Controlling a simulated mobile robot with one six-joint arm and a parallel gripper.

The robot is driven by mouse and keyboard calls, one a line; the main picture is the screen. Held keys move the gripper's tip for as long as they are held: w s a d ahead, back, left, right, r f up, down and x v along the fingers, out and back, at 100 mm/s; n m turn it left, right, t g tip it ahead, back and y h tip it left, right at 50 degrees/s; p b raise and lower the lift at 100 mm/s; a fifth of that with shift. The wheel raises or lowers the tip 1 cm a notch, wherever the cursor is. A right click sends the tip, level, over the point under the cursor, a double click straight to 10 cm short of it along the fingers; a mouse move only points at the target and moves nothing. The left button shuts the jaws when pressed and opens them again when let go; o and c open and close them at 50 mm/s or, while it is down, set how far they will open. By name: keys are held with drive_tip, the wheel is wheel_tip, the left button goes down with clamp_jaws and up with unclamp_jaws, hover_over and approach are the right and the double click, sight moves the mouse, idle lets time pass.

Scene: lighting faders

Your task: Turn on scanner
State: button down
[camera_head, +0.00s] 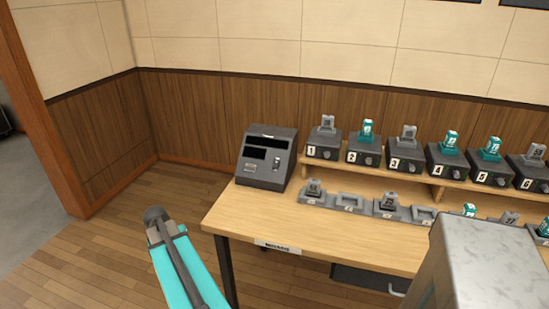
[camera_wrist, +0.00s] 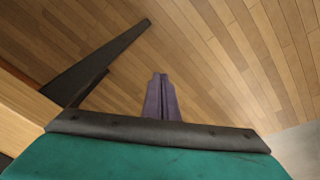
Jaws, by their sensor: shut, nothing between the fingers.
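A dark grey box with a slanted face, likely the scanner (camera_head: 267,157), stands at the left back end of the wooden table. Its face has a black screen (camera_head: 256,153), a small light switch-like part (camera_head: 277,162) and a pale label too small to read. The screen is dark. My gripper (camera_wrist: 161,78) is shut and empty in the wrist view, pointing over the wood floor. In the head view, my teal arm end with a dark tip (camera_head: 155,216) is at lower left, off the table's left side, apart from the box and nearer the camera.
The table (camera_head: 262,222) has a raised shelf (camera_head: 335,167) with several numbered fader boxes, some teal-topped. A row of grey holders (camera_head: 349,203) lies in front. The front left tabletop is clear. The wood floor (camera_head: 110,255) left of the table is open.

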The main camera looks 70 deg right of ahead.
sight(277, 161)
drive_tip(key=s+d+r+m, duration=0.1)
drive_tip(key=d+r, duration=0.4)
drive_tip(key=s+d+r+m+h, duration=0.1)
drive_tip(key=s+d+r, duration=0.1)
drive_tip(key=d+r, duration=0.3)
drive_tip(key=s+d+r+m+h+p, duration=0.1)
drive_tip(key=s+d+r, duration=0.1)
drive_tip(key=d+r, duration=0.4)
drive_tip(key=shift+s+d+m+t, duration=0.2)
drive_tip(key=shift+d+m+t, duration=0.1)
drive_tip(key=shift+d, duration=0.05)
drive_tip(key=s+d+r+m+h, duration=0.1)
drive_tip(key=s+d+r+m, duration=0.1)
drive_tip(key=s+d+r, duration=0.5)
drive_tip(key=s+d+r+m+h+p, duration=0.1)
drive_tip(key=s+d+r+m, duration=0.1)
drive_tip(key=s+d+r, duration=0.4)
drive_tip(key=s+r, duration=0.5)
drive_tip(key=shift+s+d+g+h, duration=0.2)
drive_tip(key=shift+d+g+h, duration=0.15)
drive_tip(key=shift+g+h, duration=0.05)
drive_tip(key=shift+d+f+p, duration=0.1)
drive_tip(key=shift+f+p, duration=0.05)
drive_tip(key=shift+p, duration=0.15)
